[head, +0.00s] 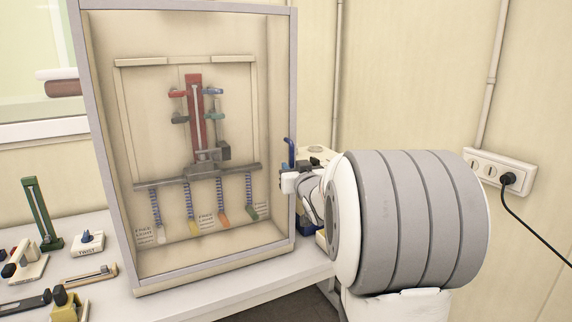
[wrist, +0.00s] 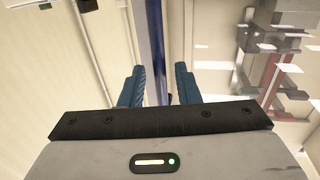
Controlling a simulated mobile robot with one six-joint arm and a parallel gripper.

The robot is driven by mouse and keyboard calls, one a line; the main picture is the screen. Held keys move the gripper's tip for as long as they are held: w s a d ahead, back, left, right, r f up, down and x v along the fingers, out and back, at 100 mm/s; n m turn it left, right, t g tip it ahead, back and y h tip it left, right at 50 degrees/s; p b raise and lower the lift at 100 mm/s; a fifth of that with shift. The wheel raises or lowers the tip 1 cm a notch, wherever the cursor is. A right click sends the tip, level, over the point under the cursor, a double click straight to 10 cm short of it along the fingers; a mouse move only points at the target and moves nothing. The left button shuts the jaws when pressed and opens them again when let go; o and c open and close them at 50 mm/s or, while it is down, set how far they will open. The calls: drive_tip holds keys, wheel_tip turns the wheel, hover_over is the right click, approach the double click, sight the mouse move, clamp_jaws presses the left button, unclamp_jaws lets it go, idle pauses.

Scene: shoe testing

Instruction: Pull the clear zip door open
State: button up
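The clear door (head: 215,120) is the transparent front of a grey-framed cabinet, and it looks closed in the head view. A blue upright handle (head: 291,152) stands at the cabinet's right edge. My gripper (head: 286,182) is at that right edge, just below the visible part of the handle, its fingers mostly hidden. In the wrist view my gripper (wrist: 158,85) has its two blue fingers apart. A blue vertical bar (wrist: 155,45), apparently the handle, runs between them with small gaps showing on both sides. The bar's lower end is hidden by the gripper body.
Inside the cabinet is a red and grey test rig (head: 194,110) with springs and coloured tips. Loose tools, including a green stand (head: 41,212), lie on the white table (head: 225,300) at left. A wall socket (head: 497,170) with a black cable is at right.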

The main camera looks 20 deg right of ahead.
drive_tip(key=shift+w+d, duration=0.15)
drive_tip(key=shift+w, duration=0.9)
clamp_jaws()
